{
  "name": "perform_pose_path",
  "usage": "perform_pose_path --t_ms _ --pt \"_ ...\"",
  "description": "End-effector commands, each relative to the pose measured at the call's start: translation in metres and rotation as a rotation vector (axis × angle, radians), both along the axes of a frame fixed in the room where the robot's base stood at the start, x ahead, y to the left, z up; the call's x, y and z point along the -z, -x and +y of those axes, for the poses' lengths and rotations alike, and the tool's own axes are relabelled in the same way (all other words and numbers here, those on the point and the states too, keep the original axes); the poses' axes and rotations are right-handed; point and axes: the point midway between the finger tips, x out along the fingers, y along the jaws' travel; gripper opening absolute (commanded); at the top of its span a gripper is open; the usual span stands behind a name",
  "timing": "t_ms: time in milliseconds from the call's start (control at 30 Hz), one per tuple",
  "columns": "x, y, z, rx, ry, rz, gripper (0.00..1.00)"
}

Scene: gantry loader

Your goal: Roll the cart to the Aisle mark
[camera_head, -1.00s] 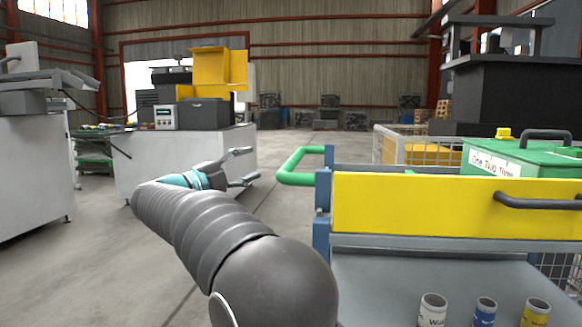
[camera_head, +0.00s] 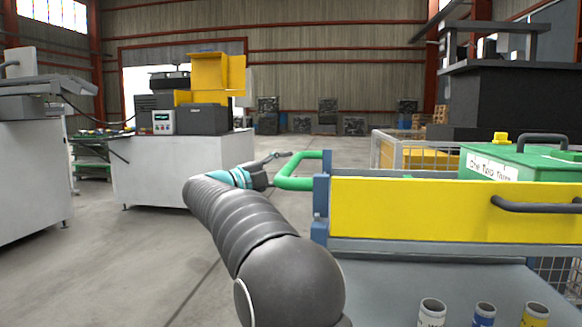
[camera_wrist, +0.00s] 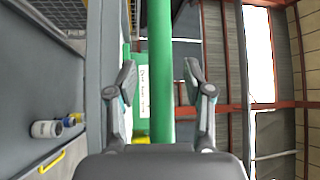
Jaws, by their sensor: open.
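The cart stands at the right in the head view, with a blue frame post (camera_head: 320,196), a yellow front panel (camera_head: 420,208) and a green push handle (camera_head: 285,183) on its left side. My gripper (camera_head: 273,166) is at that handle, one finger showing above the bar and the other hidden. In the wrist view the green handle (camera_wrist: 161,70) runs between my two open fingers, with a gap on each side. The Aisle mark cannot be made out on the floor.
Cans (camera_head: 432,313) stand on the cart's lower shelf, and a green box (camera_head: 510,163) shows behind the yellow panel. A wire cage (camera_head: 385,150) is beyond the cart. A white machine bench (camera_head: 165,165) stands at the left; bare floor (camera_head: 120,260) lies between.

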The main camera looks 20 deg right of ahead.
Motion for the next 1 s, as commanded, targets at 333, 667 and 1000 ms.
perform_pose_path --t_ms 333,667,1000 --pt "-0.003 -0.004 -0.020 0.000 0.000 0.000 0.52" --pt "-0.003 -0.004 -0.020 0.000 0.000 0.000 0.19" --pt "-0.004 -0.006 -0.018 -0.001 0.000 0.000 0.00"
